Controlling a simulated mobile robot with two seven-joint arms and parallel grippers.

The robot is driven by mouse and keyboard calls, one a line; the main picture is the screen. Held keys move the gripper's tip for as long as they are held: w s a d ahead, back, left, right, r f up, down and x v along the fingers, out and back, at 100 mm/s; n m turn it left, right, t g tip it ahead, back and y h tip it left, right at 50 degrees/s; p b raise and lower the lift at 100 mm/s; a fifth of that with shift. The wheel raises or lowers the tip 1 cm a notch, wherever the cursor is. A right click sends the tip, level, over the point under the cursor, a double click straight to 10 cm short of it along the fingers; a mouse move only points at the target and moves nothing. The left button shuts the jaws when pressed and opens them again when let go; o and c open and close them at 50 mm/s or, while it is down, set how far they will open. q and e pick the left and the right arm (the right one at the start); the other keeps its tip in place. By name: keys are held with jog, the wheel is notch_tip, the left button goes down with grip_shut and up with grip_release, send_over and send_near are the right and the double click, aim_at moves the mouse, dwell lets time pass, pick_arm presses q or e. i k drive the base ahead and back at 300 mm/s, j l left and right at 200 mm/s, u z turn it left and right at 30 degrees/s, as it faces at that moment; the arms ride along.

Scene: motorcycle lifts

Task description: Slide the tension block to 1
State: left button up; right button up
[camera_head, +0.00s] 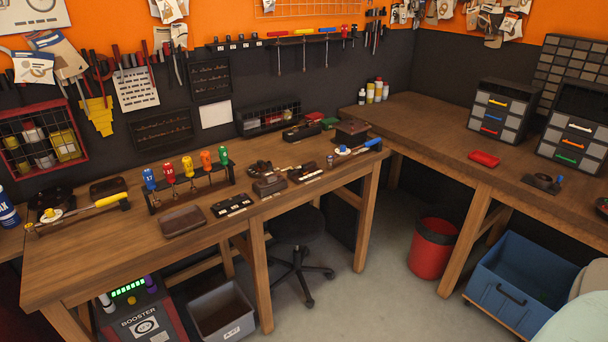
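I cannot tell for certain which item is the tension block, and no readable 1 shows. A dark block with a pale strip at its front (270,187) sits near the middle of the left workbench (120,255). A flat black piece with small white marks (232,206) lies to its left. A similar dark piece with a pale front strip (307,173) lies to its right. Neither of my grippers is in view.
A rack of colored-handled drivers (190,186), a brown tray (183,222) and a yellow-handled tool (85,206) stand on the left bench. A blue-handled tool (358,148) lies at its right end. A stool (300,260) and red bin (432,248) stand on the floor.

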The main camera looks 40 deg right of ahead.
aim_at(303, 172)
jog(key=i+l, duration=0.2)
jog(key=l, duration=0.15)
jog(key=i+l+u, duration=0.1)
jog(key=l, duration=0.25)
jog(key=i+l, duration=0.25)
jog(key=i+l+u, duration=0.15)
jog(key=l, duration=0.3)
jog(key=i+l, duration=0.15)
jog(key=l, duration=0.25)
jog(key=i+l+u, duration=0.1)
jog(key=l, duration=0.25)
jog(key=i, duration=0.05)
